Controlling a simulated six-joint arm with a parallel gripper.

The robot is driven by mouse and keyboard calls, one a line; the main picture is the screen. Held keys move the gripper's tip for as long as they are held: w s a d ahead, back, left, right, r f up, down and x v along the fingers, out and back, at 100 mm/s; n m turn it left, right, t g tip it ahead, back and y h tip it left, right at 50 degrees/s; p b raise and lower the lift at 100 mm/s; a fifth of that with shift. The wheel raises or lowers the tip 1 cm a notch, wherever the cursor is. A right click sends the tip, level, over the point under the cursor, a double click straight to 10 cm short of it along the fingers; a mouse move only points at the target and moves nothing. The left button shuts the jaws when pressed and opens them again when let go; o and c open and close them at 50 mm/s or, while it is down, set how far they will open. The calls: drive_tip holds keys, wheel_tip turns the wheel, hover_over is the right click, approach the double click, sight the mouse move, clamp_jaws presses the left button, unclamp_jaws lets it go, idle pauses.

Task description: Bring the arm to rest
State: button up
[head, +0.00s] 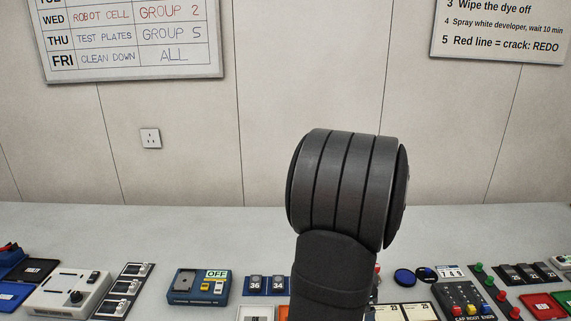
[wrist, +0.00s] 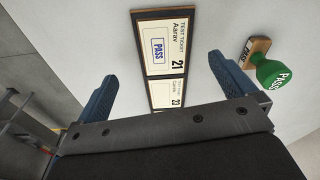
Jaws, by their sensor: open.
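My gripper (wrist: 165,90) shows in the wrist view with its two blue fingers spread wide apart and nothing between them. Beyond the fingers, a framed test ticket (wrist: 165,45) reads Aarav, 21, with a blue PASS mark; a second ticket (wrist: 167,93) numbered 23 is next to it. A green-handled stamp (wrist: 268,72) lies to the right of the right finger, apart from it. In the head view my dark arm rises at the centre and hides the bench behind it; my gripper is not seen there.
A blue box with an OFF display (head: 199,287), a cream unit (head: 67,293) and a row of switches (head: 127,290) stand on the bench at left. Ticket cards (head: 405,312), a button box (head: 463,300) and green and red pegs (head: 490,282) stand at right. The bench's rear strip (head: 200,225) is clear.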

drive_tip(key=shift+r, duration=0.4)
